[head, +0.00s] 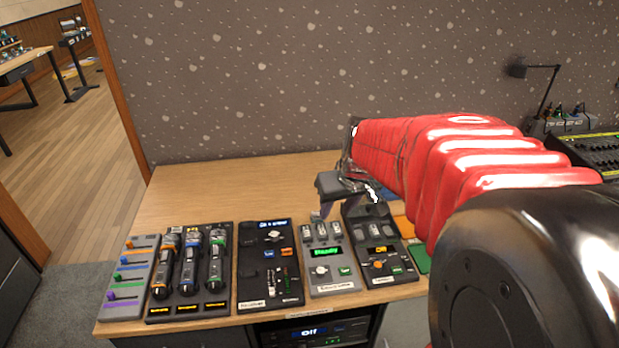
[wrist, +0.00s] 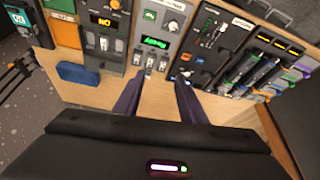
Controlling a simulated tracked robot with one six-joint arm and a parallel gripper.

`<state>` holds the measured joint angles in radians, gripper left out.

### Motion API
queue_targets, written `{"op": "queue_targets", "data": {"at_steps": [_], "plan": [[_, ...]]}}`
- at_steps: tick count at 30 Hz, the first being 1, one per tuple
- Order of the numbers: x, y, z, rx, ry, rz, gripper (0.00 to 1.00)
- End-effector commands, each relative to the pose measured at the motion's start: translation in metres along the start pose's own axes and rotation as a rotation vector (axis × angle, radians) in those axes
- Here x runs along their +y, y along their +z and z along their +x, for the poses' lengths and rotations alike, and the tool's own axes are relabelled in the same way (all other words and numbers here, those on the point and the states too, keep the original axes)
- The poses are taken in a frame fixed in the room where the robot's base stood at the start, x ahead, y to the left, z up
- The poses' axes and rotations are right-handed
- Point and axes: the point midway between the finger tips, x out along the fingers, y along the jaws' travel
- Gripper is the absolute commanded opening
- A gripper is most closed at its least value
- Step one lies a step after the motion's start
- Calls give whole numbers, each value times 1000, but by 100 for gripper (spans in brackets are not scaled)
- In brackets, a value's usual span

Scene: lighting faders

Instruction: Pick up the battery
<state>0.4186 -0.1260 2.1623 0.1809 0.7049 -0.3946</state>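Small grey batteries stand in a row of slots at the back of a grey charger (head: 331,271) with a green "Ready" display. In the head view one battery (head: 321,231) shows close below my gripper (head: 332,212). In the wrist view the battery row (wrist: 150,62) lies just beyond and between my fingertips (wrist: 160,80). My gripper is open, its dark fingers apart, with nothing between them. It hovers above the rear edge of the charger. I cannot tell which battery is meant, or whether a fingertip touches one.
A dark unit with an orange display (head: 380,262) adjoins the charger on the right. A black panel (head: 268,275), several microphones (head: 188,265) and coloured faders (head: 128,275) stand left. A blue block (wrist: 77,73) lies behind the units. Wooden table (head: 190,195) behind is mostly clear.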

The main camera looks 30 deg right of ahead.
Motion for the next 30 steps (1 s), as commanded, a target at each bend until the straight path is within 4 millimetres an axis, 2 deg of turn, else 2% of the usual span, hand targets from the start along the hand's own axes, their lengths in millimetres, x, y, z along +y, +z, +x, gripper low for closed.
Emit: {"op": "queue_targets", "data": {"at_steps": [1,9,15,18,22,30], "plan": [[15,-4,11,-8,5,15,38],[94,-17,64,-22,27,67,38],[152,-14,102,-29,45,104,38],[172,-11,115,-31,51,116,38],[184,-9,122,-31,55,121,38],[184,-9,123,-31,56,121,38]]}}
